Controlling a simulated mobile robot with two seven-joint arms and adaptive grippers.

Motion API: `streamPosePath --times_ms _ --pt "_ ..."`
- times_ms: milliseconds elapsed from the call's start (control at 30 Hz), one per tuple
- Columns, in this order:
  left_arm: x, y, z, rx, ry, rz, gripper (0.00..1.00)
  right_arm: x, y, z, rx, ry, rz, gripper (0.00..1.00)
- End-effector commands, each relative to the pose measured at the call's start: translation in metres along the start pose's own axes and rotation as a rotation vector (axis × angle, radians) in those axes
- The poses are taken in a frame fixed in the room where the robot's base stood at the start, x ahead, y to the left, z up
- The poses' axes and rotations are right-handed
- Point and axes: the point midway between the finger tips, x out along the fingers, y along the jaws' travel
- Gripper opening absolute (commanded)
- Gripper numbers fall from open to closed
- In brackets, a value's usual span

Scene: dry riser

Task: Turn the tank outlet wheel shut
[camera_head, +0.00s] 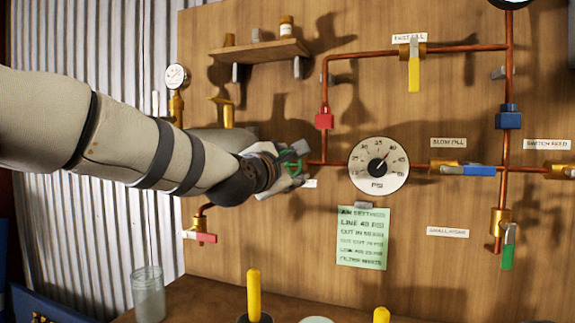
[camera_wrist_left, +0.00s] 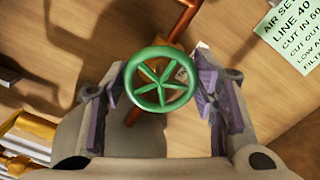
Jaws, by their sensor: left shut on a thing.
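The green five-spoked wheel (camera_wrist_left: 160,87), which I take as the tank outlet wheel, fills the middle of the left wrist view. It sits on copper piping against the wooden board. In the head view a small part of the wheel (camera_head: 301,147) shows past my gripper; the rest is hidden. My left gripper (camera_head: 293,168) is at the wheel, left of the pressure gauge. In the wrist view its purple-padded fingers (camera_wrist_left: 163,95) stand on either side of the rim, shut on it. My right gripper is not in view.
A round PSI gauge (camera_head: 379,166) is just right of the gripper, with a green note (camera_head: 363,237) below it. A jar (camera_head: 148,294) stands on the bench at lower left.

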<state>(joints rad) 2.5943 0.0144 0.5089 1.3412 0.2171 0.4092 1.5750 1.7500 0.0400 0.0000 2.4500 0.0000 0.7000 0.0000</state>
Motion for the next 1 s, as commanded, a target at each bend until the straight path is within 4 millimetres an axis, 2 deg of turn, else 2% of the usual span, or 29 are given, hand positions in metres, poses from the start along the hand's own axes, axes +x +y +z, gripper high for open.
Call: streamPosePath --times_ms 300,333,400,433,767,867,1000 --pt "0.0 -0.001 0.0 0.001 0.0 -0.002 0.25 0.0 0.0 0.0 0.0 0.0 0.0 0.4" --pt "0.0 -0.001 0.0 0.001 0.0 -0.002 0.55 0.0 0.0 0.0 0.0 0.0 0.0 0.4" --pt "0.0 -0.001 0.0 0.001 0.0 -0.002 0.71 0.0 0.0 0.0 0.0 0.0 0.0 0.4" --pt "0.0 -0.001 0.0 0.001 0.0 -0.002 0.73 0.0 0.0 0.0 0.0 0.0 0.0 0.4" --pt "-0.002 0.0 0.0 0.0 0.0 -0.001 0.73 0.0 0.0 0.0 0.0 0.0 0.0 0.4" --pt "-0.013 0.001 -0.001 -0.001 0.001 -0.001 0.73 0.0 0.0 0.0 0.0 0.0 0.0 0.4" --pt "-0.048 0.001 0.0 -0.002 -0.001 -0.001 0.73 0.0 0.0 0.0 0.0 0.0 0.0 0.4"
